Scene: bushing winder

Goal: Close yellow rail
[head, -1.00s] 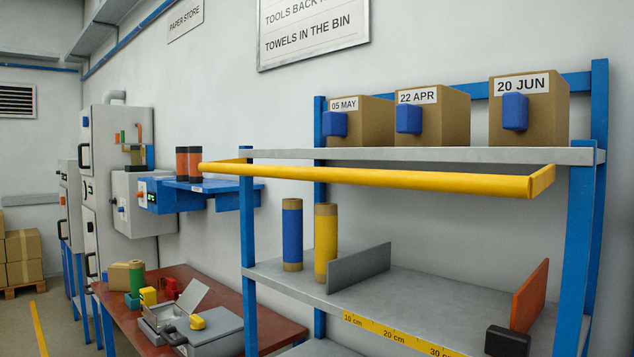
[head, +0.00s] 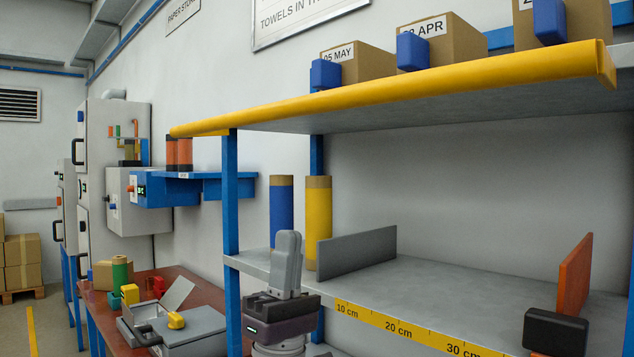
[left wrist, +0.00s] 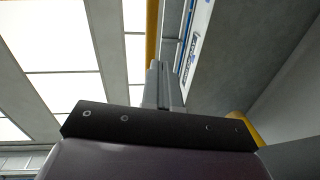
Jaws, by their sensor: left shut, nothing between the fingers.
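The yellow rail (head: 400,95) is a long bar running along the front of the upper shelf. Its left end reaches out past the blue post, with a short side arm (head: 205,128) running back toward that post. My left gripper (head: 289,236) is shut and empty, fingers pointing up, below the rail and in front of the middle shelf; it is apart from the rail. In the left wrist view the shut fingers (left wrist: 160,75) point up toward the yellow rail (left wrist: 152,30).
The middle shelf (head: 470,300) bears a blue roll (head: 281,210), a yellow roll (head: 318,225), a grey divider (head: 357,248) and an orange plate (head: 574,275). Boxes (head: 440,50) stand on the upper shelf. A red table (head: 205,300) is at left.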

